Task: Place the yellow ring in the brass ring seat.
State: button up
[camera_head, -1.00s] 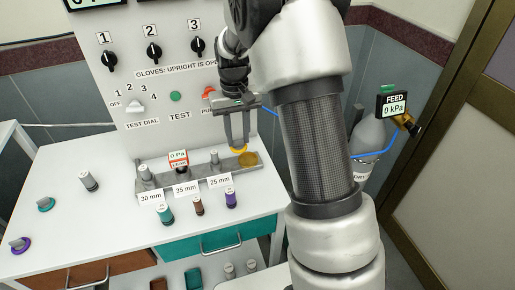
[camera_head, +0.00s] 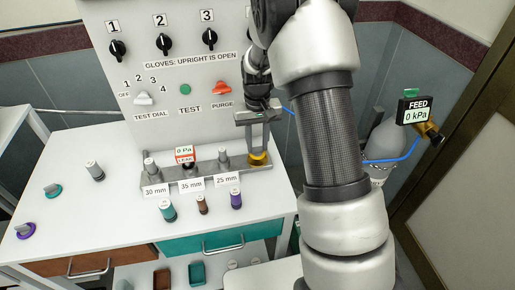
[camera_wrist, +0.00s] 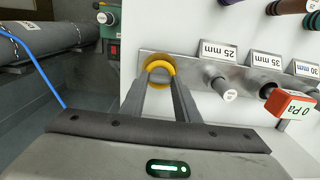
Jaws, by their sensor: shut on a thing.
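The yellow ring (camera_head: 257,155) is between the fingertips of my gripper (camera_head: 258,148), at the right end of the grey metal rail. It sits over the round brass ring seat (camera_head: 258,164), which shows just below it. In the wrist view the ring (camera_wrist: 160,66) is a yellow arc across the fingertips of my gripper (camera_wrist: 162,78), with the brass of the seat (camera_wrist: 149,77) close under it. The fingers are shut on the ring. Whether the ring touches the seat or is slightly above it, I cannot tell.
The rail (camera_head: 209,170) carries grey posts, a leak gauge (camera_head: 184,154) and size labels. The upright control panel (camera_head: 165,75) is close behind. Free white tabletop (camera_head: 85,215) lies to the left.

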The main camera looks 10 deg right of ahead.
aim_at(257, 151)
jog(key=shift+f, duration=1.15)
jog(key=shift+f, duration=0.25)
jog(key=o, duration=1)
jog(key=shift+r, duration=0.1)
